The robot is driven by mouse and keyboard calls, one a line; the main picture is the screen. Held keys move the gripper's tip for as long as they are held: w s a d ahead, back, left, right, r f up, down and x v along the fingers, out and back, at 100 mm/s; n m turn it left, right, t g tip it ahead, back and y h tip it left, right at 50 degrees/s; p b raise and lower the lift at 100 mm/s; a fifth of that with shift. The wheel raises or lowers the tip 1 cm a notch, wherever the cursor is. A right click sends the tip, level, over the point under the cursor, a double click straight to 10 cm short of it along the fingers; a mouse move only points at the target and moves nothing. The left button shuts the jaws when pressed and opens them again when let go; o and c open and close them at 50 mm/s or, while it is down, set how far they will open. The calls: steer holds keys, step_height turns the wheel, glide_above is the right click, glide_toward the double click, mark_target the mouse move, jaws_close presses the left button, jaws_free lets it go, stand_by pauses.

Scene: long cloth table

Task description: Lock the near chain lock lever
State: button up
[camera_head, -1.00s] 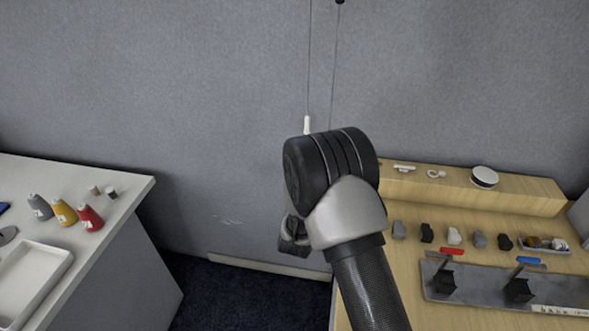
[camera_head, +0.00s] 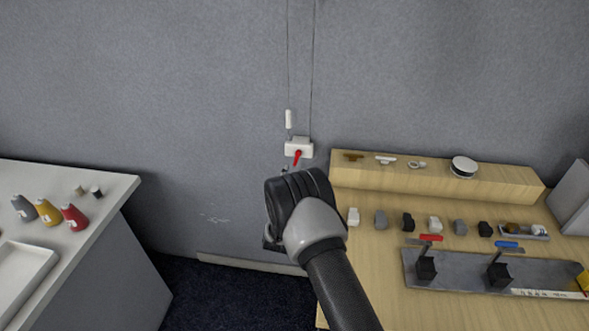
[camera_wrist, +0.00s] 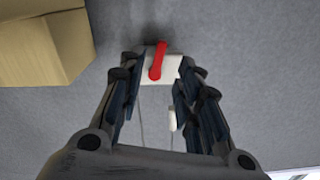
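The chain lock is a white box (camera_head: 305,148) on the grey wall, with a red lever (camera_head: 297,157) on its front and two thin chains running up from it. In the wrist view the red lever (camera_wrist: 158,61) lies over the white box (camera_wrist: 174,66), which shows between and beyond my fingers. My gripper (camera_wrist: 160,85) is open and empty there, its two fingers spread apart. In the head view my arm hides most of the gripper, just below the lock. I cannot tell its exact distance from the lever.
A white pull (camera_head: 289,119) hangs on one chain above the box. A wooden bench (camera_head: 375,280) with a raised shelf (camera_head: 440,184) stands right of the lock. A white table (camera_head: 90,195) with bottles is at left. The wall around the lock is clear.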

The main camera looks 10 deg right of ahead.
mark_target(295, 163)
steer(key=b+x, duration=0.1)
steer(key=x, duration=0.5)
steer(key=shift+w, duration=0.2)
jaws_close()
